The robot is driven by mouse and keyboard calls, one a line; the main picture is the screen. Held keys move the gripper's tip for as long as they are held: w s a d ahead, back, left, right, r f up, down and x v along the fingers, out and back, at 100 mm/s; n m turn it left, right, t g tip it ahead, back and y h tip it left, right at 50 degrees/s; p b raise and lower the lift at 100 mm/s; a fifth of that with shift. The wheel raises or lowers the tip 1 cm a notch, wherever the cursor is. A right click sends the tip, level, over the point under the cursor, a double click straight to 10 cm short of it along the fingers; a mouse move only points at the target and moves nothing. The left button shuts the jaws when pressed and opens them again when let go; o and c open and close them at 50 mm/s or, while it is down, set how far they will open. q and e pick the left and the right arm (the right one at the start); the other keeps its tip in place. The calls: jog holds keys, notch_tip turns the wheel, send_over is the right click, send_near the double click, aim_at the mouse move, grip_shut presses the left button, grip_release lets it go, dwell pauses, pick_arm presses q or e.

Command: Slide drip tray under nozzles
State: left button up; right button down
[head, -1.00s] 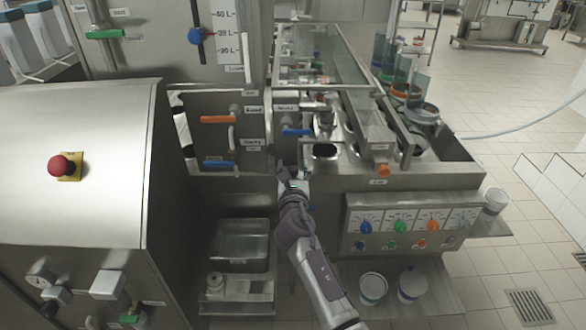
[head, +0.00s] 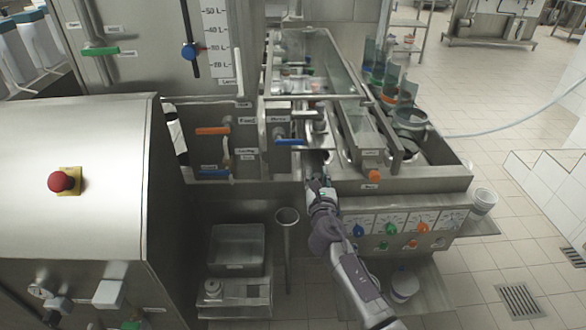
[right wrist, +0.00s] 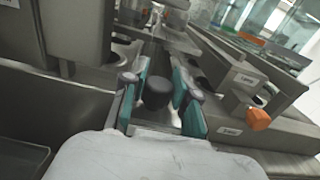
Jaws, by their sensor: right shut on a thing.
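My right gripper (head: 318,182) reaches up to the front of the cup filler, at the near end of a narrow steel slot. A steel piece that looks like the drip tray (head: 317,158) lies there, just beyond the fingertips and below the nozzle area (head: 314,118). In the right wrist view, the teal fingers of the right gripper (right wrist: 160,100) stand on either side of a dark round knob-like part (right wrist: 158,92), with steel beneath it. The gripper is shut on this piece. How far the tray reaches under the nozzles is hidden. My left gripper is out of view.
An orange knob (head: 373,175) sits right of the gripper, above a control panel (head: 400,228) with coloured knobs. Blue (head: 289,141) and orange (head: 212,130) valve handles are to the left. A funnel-topped pipe (head: 287,215) stands left of my arm. A large steel cabinet (head: 70,220) fills the left.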

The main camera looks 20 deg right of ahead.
jog(key=d, duration=0.3)
jog(key=shift+s, duration=0.4)
jog(key=c, duration=0.9)
grip_release()
jog(key=shift+s+d, duration=0.1)
jog(key=shift+d, duration=0.05)
jog(key=shift+o, duration=0.2)
